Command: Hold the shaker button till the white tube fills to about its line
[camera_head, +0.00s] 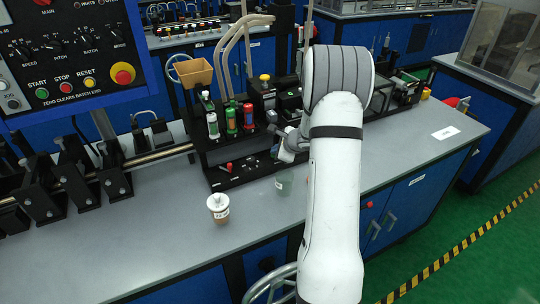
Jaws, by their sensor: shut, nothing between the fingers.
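Three upright tubes stand in the black rack unit at the middle of the bench: a white-marked tube (212,124) at the left, a green one (231,120) and a red one (248,116). The white tube's fill level and line are too small to read. My gripper (276,130) is at the rack's right side, to the right of the red tube and apart from the tubes. It is small and partly hidden by my white arm; it looks shut and empty. I cannot pick out the shaker button for certain.
A tan hopper (194,72) stands behind the tubes. A lidded jar (218,208) and a clear cup (284,184) stand on the bench in front of the rack. A control panel (70,55) is at upper left. The bench's right end is mostly clear around a white label (446,133).

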